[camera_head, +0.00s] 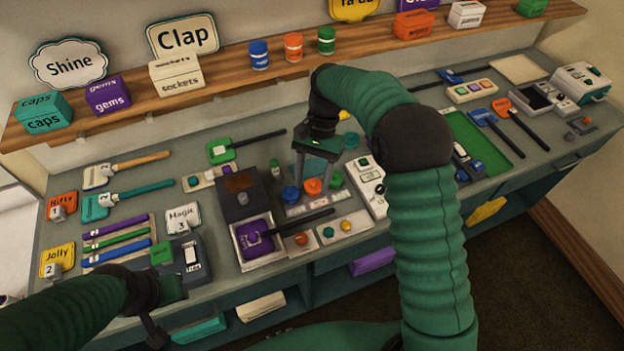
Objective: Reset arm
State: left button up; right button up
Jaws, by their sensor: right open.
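My right arm (428,240) rises from the lower right and bends over the counter. Its gripper (315,178) points down, open and empty, above the orange knob (312,187) and the blue knob (291,194) near the counter's middle. I cannot tell whether its fingertips touch anything. My left arm (55,315) comes in from the lower left. Its gripper (168,308) is by the counter's front edge, below the grey device (193,262). I cannot tell whether its jaws are apart, and no held thing shows.
The counter is crowded with tools, number cards and small devices. A purple item sits in a white-rimmed tray (280,262) at front centre. A green tray (505,158) lies right. A wooden shelf (225,78) with boxes and cans runs behind. Open shelves lie below the counter.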

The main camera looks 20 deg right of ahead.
dwell(0.4)
jog(key=s+d+f+n+t+h, duration=0.1)
jog(key=s+n+t, duration=0.2)
jog(key=s, duration=0.5)
jog(key=s+d+f+n+t+h, duration=0.1)
jog(key=s+f+n+t+h, duration=0.1)
jog(key=s+n, duration=0.3)
jog(key=s+t, duration=0.1)
jog(key=s, duration=0.1)
jog(key=shift+s+f, duration=0.3)
jog(key=shift+s, duration=0.1)
